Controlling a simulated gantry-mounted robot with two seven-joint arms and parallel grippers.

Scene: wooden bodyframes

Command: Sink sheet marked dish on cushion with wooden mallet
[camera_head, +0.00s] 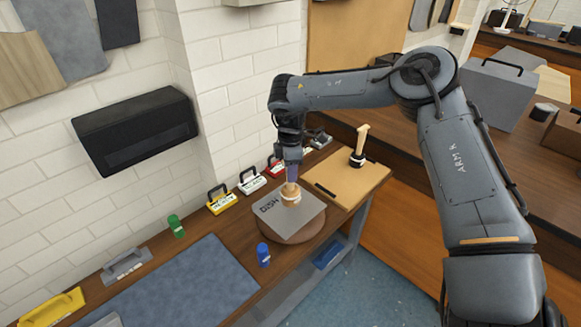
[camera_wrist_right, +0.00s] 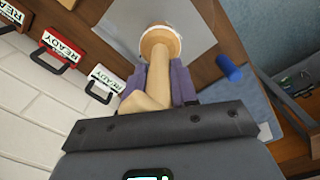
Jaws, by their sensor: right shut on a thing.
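The grey metal sheet marked DISH (camera_head: 270,207) lies on the round brown cushion (camera_head: 300,234), and its surface looks flat. My right gripper (camera_head: 291,172) is shut on the wooden mallet (camera_head: 291,192) and holds it over the sheet. The mallet's head is low over the sheet's right part; I cannot tell whether it touches. In the right wrist view the mallet (camera_wrist_right: 157,72) runs up from between the purple fingers (camera_wrist_right: 158,88), with its round head over the grey sheet (camera_wrist_right: 200,25). My left gripper is not in view.
Several labelled card holders (camera_head: 221,203) stand along the wall. A blue-grey mat (camera_head: 195,285) lies front left. A board (camera_head: 345,178) with another mallet (camera_head: 360,145) is at right.

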